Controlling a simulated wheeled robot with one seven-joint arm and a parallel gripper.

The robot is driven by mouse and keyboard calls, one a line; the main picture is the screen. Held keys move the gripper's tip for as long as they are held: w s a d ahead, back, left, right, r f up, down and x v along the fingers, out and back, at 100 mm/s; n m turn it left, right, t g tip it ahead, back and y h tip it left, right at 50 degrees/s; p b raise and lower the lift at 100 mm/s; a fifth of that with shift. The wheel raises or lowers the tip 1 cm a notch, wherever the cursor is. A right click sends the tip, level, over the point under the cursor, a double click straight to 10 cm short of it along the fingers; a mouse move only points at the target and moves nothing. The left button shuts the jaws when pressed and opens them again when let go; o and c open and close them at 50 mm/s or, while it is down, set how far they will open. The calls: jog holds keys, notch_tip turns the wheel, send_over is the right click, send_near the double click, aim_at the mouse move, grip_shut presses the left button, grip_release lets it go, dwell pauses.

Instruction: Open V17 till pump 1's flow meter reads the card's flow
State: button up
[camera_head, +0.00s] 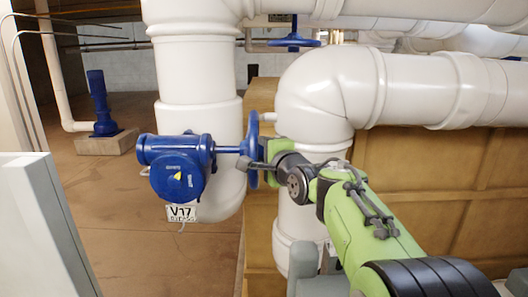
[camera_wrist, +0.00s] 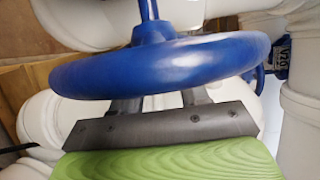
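V17 is a blue valve with a round blue body (camera_head: 178,167) and a white V17 tag (camera_head: 181,213) below it. A blue stem runs right to its blue handwheel (camera_head: 253,132), seen nearly edge-on. My gripper (camera_head: 257,166) is at the lower part of this wheel. In the wrist view the wheel's thick rim (camera_wrist: 160,68) crosses close in front of my gripper (camera_wrist: 162,104). Its two fingers stand apart, with a gap between them; their tips are hidden behind the rim. I cannot tell whether they touch the wheel. I see no flow meter or card.
A white vertical pipe (camera_head: 200,75) stands behind V17. A large white elbow pipe (camera_head: 330,95) is close to my arm. Another blue handwheel (camera_head: 294,42) is at the back. A blue fitting (camera_head: 101,105) stands on a block at left. Brown floor (camera_head: 125,215) is open at left.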

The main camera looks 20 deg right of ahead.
grip_shut()
jog(key=f+t+b, duration=0.1)
jog(key=b, duration=0.3)
jog(key=shift+b, duration=0.35)
jog(key=t+b, duration=0.1)
jog(key=b, duration=0.1)
jog(key=shift+n+b, duration=0.35)
jog(key=shift+n, duration=0.05)
jog(key=shift+r+t+b, duration=0.1)
jog(key=shift+t+b, duration=0.3)
jog(key=shift+b, duration=0.2)
jog(key=shift+r, duration=0.15)
jog(key=o, duration=0.9)
grip_release()
jog(key=shift+c, duration=0.2)
jog(key=s+f+b, duration=0.1)
jog(key=s+b, duration=0.1)
jog(key=s, duration=0.5)
jog(key=shift+s, duration=0.2)
